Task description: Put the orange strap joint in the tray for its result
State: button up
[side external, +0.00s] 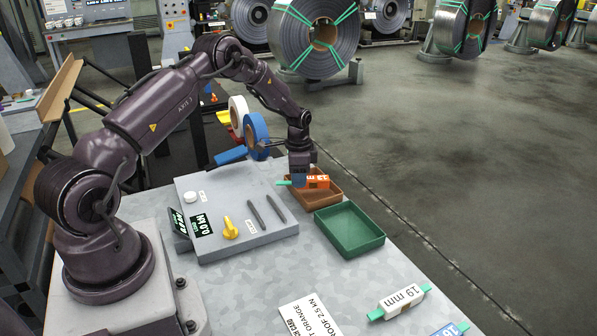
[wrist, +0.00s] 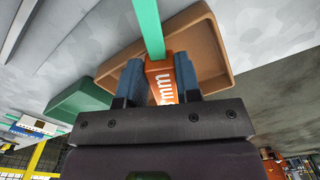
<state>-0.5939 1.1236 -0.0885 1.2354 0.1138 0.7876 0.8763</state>
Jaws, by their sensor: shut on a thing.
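My gripper (side external: 300,180) is shut on the orange strap joint (side external: 319,182), a block with white lettering and a green strap end sticking out on the left. In the wrist view the joint (wrist: 161,80) sits between my two blue fingers (wrist: 160,82), its green strap reaching up past the tray's rim. The brown tray (side external: 325,203) lies under the joint; it also shows in the wrist view (wrist: 215,50). I cannot tell whether the joint touches the tray. The green tray (side external: 350,251) is beside the brown one, nearer the camera, and looks empty.
A grey test unit (side external: 215,235) with a display (side external: 202,224), yellow knob (side external: 230,229) and two dark bars stands left of the trays. A printed card (side external: 312,318), a white 19 mm joint (side external: 401,300) and a blue joint (side external: 449,330) lie at the front. Strap rolls (side external: 256,131) stand behind.

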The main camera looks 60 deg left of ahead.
jog(key=o, duration=1)
notch_tip(320, 180, up, 13)
jog(key=shift+f, duration=0.1)
